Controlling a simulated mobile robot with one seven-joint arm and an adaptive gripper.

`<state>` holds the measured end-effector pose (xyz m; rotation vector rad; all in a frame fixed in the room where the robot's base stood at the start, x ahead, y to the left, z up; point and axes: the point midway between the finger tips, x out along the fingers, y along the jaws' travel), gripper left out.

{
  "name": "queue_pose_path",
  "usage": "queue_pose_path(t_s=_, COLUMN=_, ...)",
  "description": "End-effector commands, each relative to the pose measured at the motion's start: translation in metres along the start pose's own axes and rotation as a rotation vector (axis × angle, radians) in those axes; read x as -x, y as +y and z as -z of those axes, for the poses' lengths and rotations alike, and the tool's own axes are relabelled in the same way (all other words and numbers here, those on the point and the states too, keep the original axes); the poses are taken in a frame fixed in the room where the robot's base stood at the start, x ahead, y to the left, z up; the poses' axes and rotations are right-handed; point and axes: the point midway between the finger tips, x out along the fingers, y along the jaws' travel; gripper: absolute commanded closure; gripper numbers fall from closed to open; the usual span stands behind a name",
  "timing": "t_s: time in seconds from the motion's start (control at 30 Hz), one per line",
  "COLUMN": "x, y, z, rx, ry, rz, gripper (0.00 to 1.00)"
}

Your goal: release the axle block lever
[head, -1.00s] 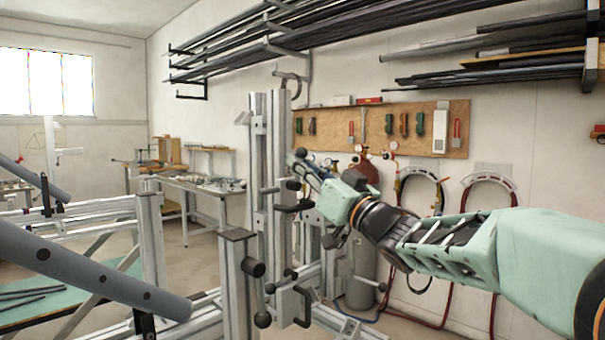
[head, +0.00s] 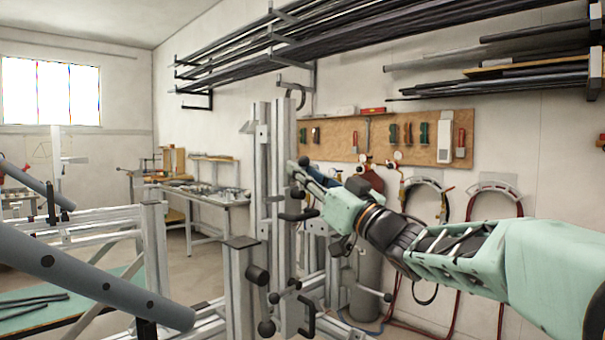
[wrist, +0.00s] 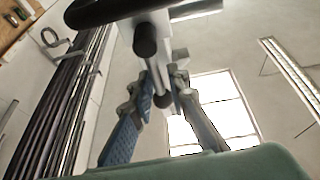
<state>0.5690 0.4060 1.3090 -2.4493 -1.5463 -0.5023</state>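My gripper (head: 305,174) is at the right side of the upright aluminium post (head: 283,150), level with its upper fittings. In the wrist view, its two blue-padded fingers (wrist: 163,88) stand apart. A dark, round-ended lever (wrist: 163,101) shows between the fingertips, with narrow gaps seeming to remain on both sides. I cannot tell whether either finger touches it. A light bar and another black rounded end (wrist: 145,40) lie above it. In the head view the lever's grip is largely hidden by the fingers, and I cannot tell for sure which fitting is the axle block lever.
A black handle (head: 298,216) sticks out below my gripper. More black knobs (head: 257,275) and a clamp handle (head: 308,315) are on the lower frame. A grey tube (head: 90,275) crosses the left foreground. A tool board (head: 385,140) hangs on the wall behind.

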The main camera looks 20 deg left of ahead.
Motion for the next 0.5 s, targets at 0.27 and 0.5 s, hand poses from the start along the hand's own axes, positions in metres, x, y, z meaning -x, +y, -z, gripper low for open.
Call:
queue_pose_path(t_s=0.27, x=0.005, y=0.001, z=-0.001, rx=-0.001, ry=-0.002, rz=-0.001, gripper=0.85)
queue_pose_path(t_s=0.5, x=0.042, y=0.002, z=-0.001, rx=0.0, ry=-0.003, rz=-0.004, gripper=0.85)
